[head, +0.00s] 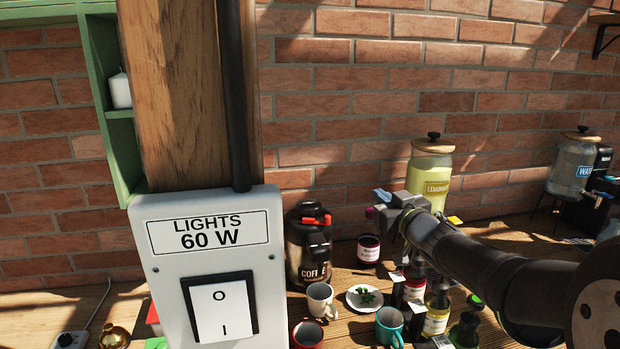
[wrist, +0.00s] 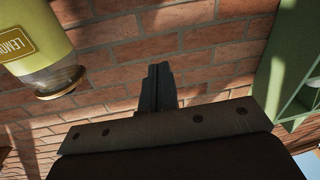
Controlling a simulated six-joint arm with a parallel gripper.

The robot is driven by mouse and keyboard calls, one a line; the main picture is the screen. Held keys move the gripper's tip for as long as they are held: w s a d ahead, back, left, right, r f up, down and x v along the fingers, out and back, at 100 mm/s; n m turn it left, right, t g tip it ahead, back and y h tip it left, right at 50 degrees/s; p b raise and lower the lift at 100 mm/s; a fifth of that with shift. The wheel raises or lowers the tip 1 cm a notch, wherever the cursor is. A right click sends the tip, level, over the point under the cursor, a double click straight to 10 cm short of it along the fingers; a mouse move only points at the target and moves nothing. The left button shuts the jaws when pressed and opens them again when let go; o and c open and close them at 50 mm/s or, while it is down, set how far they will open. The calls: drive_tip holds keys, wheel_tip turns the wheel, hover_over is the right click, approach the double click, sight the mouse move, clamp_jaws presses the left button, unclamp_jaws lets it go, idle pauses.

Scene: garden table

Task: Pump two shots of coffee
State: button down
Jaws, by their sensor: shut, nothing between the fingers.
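The black coffee dispenser (head: 308,258), lettered "COFFE…", stands upright on the table with a red-marked top and a dark spout. A white mug (head: 320,299) stands in front of it, close under the spout. My gripper (head: 392,207) is in the air right of the dispenser's top, apart from it. In the wrist view my gripper (wrist: 158,86) has its two fingers together, with nothing between them, against the brick wall. The dispenser is not seen in the wrist view.
A large light switch box (head: 215,265) blocks the left foreground. A lemonade jar (head: 430,172) stands behind my gripper.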

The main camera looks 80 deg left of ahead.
drive_tip(key=w+a+r+m+t+h, duration=0.2)
drive_tip(key=a+r+m+t, duration=0.1)
drive_tip(key=a+t, duration=0.3)
drive_tip(key=g+h, duration=0.4)
drive_tip(key=h, duration=0.3)
approach(308, 200)
drive_tip(key=a+r, duration=0.2)
drive_tip(key=a, duration=0.1)
drive_tip(key=shift+s+a, duration=0.1)
drive_tip(key=shift+a, duration=0.2)
drive_tip(key=shift+s, duration=0.15)
drive_tip(key=shift+d+f, duration=0.1)
drive_tip(key=shift+f, duration=2.45)
